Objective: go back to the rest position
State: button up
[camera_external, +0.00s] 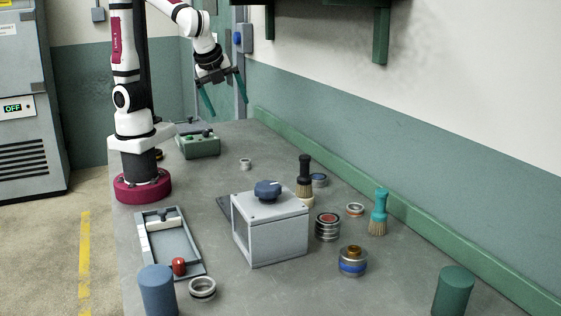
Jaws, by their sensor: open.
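My gripper (223,94) hangs in the air over the far end of the grey bench (215,172). Its two dark green fingers point down and stand apart, with nothing between them. The gripper is well above the green box (198,145) and a small metal ring (245,164), touching neither. My arm rises from a dark red round base on the left side of the bench, and its upper part is cut off by the top edge of the picture.
A grey box with a blue knob (268,190) stands mid-bench. Around it are a tray (172,244), stacked rings (328,227), a black brush (305,180), a teal brush (379,212) and a brass-topped part (353,261). Blue (158,291) and green (454,291) cylinders stand in front.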

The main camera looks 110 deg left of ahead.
jog(key=s+d+f+n+h, duration=0.1)
jog(key=s+n, duration=0.1)
jog(key=s, duration=0.5)
jog(key=s+d+f+n+g+h, duration=0.1)
jog(key=s+f+n+h, duration=0.1)
jog(key=s, duration=0.4)
jog(key=shift+s+d+f+n+h, duration=0.15)
jog(key=shift+s+d+n+h, duration=0.2)
jog(key=shift+n, duration=0.35)
